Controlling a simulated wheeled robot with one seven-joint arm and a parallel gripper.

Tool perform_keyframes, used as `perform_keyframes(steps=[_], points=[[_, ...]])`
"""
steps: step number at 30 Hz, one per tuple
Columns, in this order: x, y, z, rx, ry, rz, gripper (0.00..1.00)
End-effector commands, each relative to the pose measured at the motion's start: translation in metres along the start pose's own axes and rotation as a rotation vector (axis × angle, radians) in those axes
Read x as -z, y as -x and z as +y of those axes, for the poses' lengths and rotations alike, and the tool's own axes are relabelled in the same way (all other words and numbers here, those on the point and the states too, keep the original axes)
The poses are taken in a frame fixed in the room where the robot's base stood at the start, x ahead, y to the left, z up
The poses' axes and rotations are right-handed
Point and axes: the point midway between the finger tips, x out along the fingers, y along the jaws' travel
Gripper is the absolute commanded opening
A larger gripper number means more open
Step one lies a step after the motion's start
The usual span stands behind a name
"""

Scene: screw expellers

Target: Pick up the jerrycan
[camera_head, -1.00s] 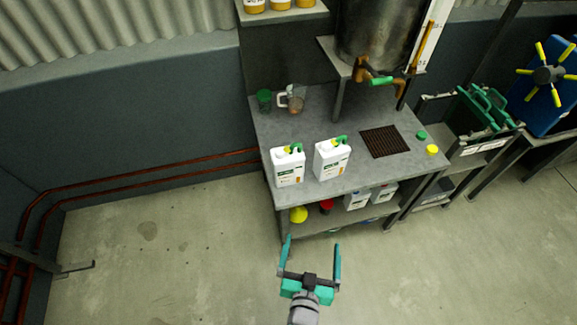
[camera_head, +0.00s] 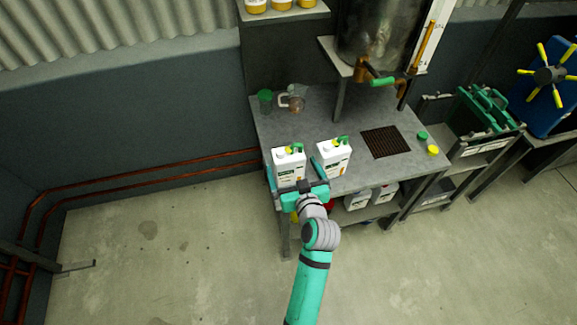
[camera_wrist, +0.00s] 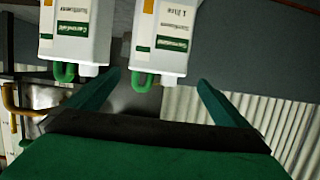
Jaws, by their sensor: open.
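Two white jerrycans with green-and-white labels and green handles or spouts stand upright on the grey workbench (camera_head: 350,182). My gripper (camera_head: 292,167) is open at the bench's front edge, its fingers spread to either side of the left jerrycan (camera_head: 288,163). The right jerrycan (camera_head: 333,155) stands just beyond the right finger. In the wrist view, upside down, the left jerrycan (camera_wrist: 163,35) lies ahead between my open fingers (camera_wrist: 158,80), and the right jerrycan (camera_wrist: 78,30) is beside it at left. I cannot tell whether a finger touches either can.
A green-lidded container (camera_head: 265,97) and a clear jug (camera_head: 294,98) stand at the back left. A dark grate (camera_head: 386,142), a green cap (camera_head: 421,136) and a yellow cap (camera_head: 433,150) are at right. A metal tank (camera_head: 378,35) with a tap stands behind. More cans sit on the lower shelf.

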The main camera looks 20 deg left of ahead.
Motion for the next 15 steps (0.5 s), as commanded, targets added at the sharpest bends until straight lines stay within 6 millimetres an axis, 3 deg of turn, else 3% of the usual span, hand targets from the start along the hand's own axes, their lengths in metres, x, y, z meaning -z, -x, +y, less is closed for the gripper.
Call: perform_keyframes(steps=[15], points=[[0.002,-0.053,0.005,-0.001,0.0,0.0,1.0]])
